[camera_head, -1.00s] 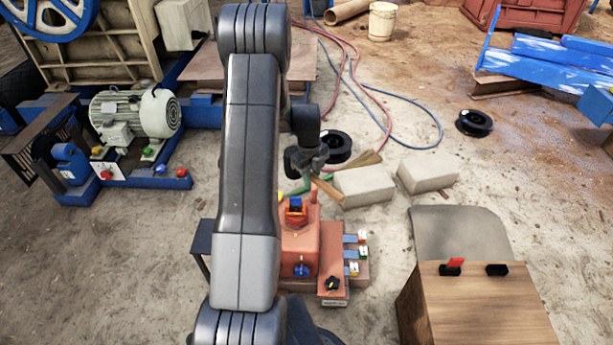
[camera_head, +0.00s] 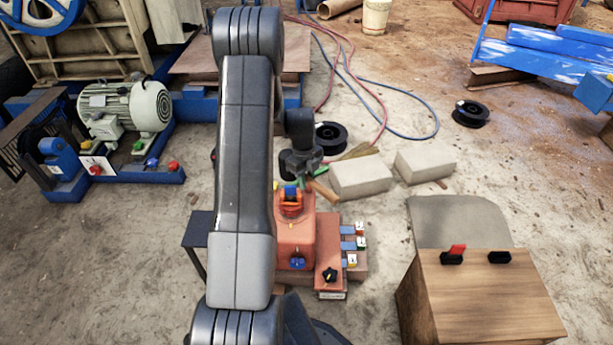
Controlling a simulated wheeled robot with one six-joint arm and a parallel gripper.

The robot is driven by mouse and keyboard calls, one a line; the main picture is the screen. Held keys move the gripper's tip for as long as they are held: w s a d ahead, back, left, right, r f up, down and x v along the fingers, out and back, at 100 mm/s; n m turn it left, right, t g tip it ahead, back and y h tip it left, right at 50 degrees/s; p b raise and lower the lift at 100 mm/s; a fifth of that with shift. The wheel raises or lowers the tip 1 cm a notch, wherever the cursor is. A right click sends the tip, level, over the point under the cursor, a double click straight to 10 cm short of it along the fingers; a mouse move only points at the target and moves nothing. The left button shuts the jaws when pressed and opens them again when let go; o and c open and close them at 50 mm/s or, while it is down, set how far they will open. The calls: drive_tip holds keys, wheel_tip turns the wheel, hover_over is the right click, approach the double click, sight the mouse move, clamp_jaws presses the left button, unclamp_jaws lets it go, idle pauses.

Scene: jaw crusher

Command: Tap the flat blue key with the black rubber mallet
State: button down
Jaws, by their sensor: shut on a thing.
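My gripper (camera_head: 303,172) hangs above the back of the orange-red machine (camera_head: 295,235), partly behind my arm. It is shut on the mallet, whose wooden handle (camera_head: 325,190) sticks out down to the right. The mallet's black head cannot be made out. Just below the gripper, a small blue piece (camera_head: 291,192) sits in an orange holder on top of the machine; it may be the flat blue key. I cannot tell whether the mallet touches it. Another blue part (camera_head: 297,263) is on the machine's front.
A side panel with blue and white tags (camera_head: 350,245) and a black knob (camera_head: 329,275) adjoins the machine. Pale blocks (camera_head: 361,177) lie behind it. A wooden box (camera_head: 490,300) with switches stands right. A motor (camera_head: 125,108) stands left. Hoses cross the ground behind.

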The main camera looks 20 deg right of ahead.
wheel_tip(320, 180, down, 5)
drive_tip(key=b, duration=0.3)
wheel_tip(320, 180, up, 5)
drive_tip(key=p, duration=0.3)
drive_tip(key=shift+r, duration=0.15)
